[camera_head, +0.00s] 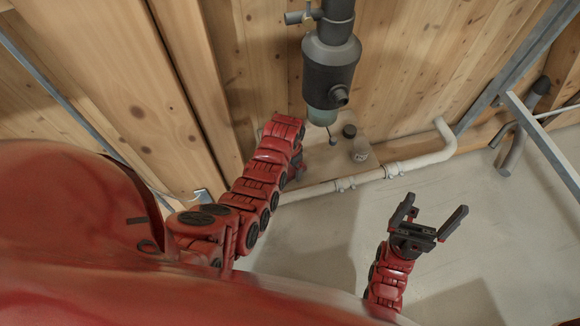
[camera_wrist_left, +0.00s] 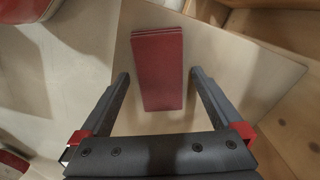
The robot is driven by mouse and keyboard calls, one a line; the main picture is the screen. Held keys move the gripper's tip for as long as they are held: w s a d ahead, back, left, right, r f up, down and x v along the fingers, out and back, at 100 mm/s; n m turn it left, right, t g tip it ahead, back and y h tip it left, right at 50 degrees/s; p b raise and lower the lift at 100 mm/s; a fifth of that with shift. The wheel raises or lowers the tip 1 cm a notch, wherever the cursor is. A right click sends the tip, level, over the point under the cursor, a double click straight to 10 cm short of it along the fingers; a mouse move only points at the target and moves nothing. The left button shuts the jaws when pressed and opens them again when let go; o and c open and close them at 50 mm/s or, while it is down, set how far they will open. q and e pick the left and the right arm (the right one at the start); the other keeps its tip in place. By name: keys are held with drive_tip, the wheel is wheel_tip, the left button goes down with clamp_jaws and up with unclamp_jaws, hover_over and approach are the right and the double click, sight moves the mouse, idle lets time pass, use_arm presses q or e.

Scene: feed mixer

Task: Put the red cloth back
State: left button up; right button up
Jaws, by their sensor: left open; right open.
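The red cloth (camera_wrist_left: 158,68) is folded into a flat rectangular stack and lies on a pale board (camera_wrist_left: 228,62) in the left wrist view. My left gripper (camera_wrist_left: 158,76) is open, with one finger on each side of the cloth in the picture. The near part of the cloth shows between the fingers, which do not visibly touch it. In the head view my left arm hides its own fingers, and I cannot make out the cloth. My right gripper (camera_head: 437,203) is open and empty above the grey floor.
A dark grey mixer vessel (camera_head: 331,65) hangs against the wooden wall. A pale pipe (camera_head: 405,166) runs along the wall's foot. Grey floor (camera_head: 510,240) lies clear at right.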

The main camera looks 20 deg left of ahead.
use_arm(q)
wheel_tip(320, 180, up, 12)
drive_tip(key=p, duration=0.1)
drive_tip(key=shift+f, duration=0.15)
idle(0.6)
